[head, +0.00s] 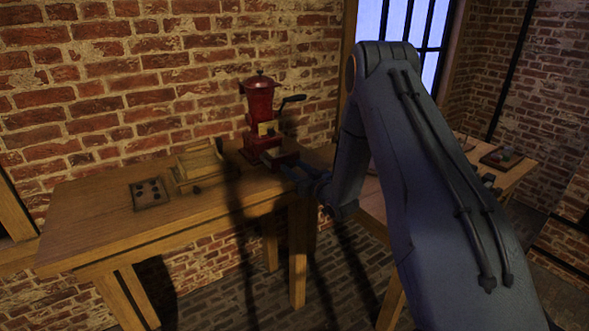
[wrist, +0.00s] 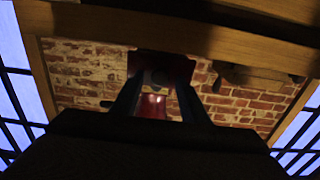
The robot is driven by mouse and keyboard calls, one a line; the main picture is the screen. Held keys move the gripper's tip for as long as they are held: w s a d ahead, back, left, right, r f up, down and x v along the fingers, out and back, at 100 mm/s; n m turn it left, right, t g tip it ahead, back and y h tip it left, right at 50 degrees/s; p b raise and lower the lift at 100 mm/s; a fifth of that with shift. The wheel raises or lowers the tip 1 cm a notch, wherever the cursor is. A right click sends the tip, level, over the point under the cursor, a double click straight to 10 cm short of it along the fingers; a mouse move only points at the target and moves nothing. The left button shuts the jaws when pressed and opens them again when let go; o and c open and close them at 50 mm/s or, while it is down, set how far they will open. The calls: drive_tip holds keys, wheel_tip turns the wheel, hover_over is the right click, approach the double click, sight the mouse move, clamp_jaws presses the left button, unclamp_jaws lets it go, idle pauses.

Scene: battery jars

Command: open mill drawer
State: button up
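The red coffee mill (head: 259,105) stands upright on the wooden table, with a dark side crank and a knob on its lid. Its dark base (head: 280,157) is at the mill's foot; the drawer's edges are too dark to make out. My gripper (head: 284,168) is at the front of this base, close to it. In the wrist view the picture is upside down: the mill's dark front (wrist: 160,65) lies between and beyond my two fingertips (wrist: 158,86). The fingers stand apart with a gap between them. A dark round knob shows faintly in that gap; no contact is visible.
Left of the mill on the wooden table (head: 95,215) are a wooden box-like thing (head: 201,163) and a dark plate with several round spots (head: 150,192). A brick wall is close behind. At right, a second table holds a small tray (head: 503,158).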

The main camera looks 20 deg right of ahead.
drive_tip(key=b+v, duration=0.2)
drive_tip(key=v, duration=0.6)
drive_tip(key=shift+w+r, duration=0.1)
idle(0.3)
drive_tip(key=s+a+r+m+g+h, duration=0.1)
drive_tip(key=s+g, duration=0.7)
drive_tip(key=s, duration=0.9)
drive_tip(key=s+a+r+m+g+h, duration=0.1)
drive_tip(key=s+a+g+h, duration=0.3)
drive_tip(key=s, duration=1.4)
drive_tip(key=a+m+g+b, duration=0.1)
drive_tip(key=g, duration=0.2)
drive_tip(key=shift+a+r+m+g+h, duration=0.25)
drive_tip(key=shift+m+g+h, duration=0.05)
drive_tip(key=shift+g, duration=0.1)
